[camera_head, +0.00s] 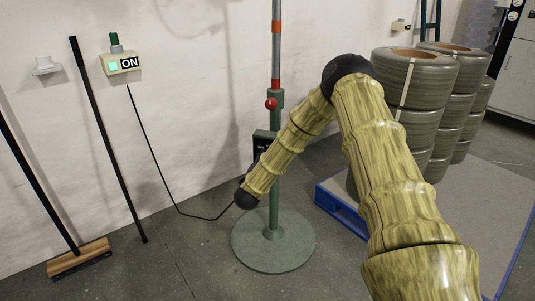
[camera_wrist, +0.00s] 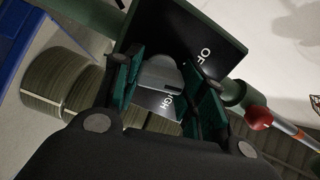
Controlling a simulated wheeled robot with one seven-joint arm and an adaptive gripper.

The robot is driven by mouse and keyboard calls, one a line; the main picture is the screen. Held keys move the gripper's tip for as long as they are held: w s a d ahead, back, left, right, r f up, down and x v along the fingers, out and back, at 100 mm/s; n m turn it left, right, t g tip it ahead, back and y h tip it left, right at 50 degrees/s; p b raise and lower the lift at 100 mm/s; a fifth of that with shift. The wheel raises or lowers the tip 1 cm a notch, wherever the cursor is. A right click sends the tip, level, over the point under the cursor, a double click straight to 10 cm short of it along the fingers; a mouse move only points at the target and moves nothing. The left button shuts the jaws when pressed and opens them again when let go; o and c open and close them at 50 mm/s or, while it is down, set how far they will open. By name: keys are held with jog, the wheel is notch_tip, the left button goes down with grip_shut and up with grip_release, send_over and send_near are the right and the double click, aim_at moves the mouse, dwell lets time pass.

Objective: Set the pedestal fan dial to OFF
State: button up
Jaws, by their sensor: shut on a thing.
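The pedestal fan's green post (camera_head: 275,180) stands on a round green base (camera_head: 272,240). Its dark control panel (camera_head: 262,140) is partly behind my forearm. In the wrist view the panel (camera_wrist: 185,28) shows white letters "OF", cut off by a finger, and part of "HIGH". The grey dial (camera_wrist: 160,72) sits between the two dark green fingers of my gripper (camera_wrist: 165,76), which is shut on it. A short dark mark shows on the dial near the HIGH lettering, but I cannot tell its exact setting. In the head view my gripper is hidden behind my arm.
A red knob (camera_head: 271,104) sits on the post above the panel. A wall switch box (camera_head: 121,63) reads ON, with a black cable running down to the floor. A broom (camera_head: 80,258) leans left. Stacked coils (camera_head: 413,80) stand right, on a blue-edged platform (camera_head: 340,211).

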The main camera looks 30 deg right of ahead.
jog(key=n+p, duration=0.4)
jog(key=shift+a+r+n, duration=0.1)
jog(key=shift+a+n, duration=0.05)
jog(key=shift+n, duration=0.25)
jog(key=shift+n+p, duration=0.45)
jog(key=shift+n, duration=0.25)
jog(key=shift+f, duration=0.2)
jog(key=o, duration=1)
jog(key=shift+o, duration=0.2)
jog(key=shift+r, duration=0.1)
jog(key=v, duration=1.2)
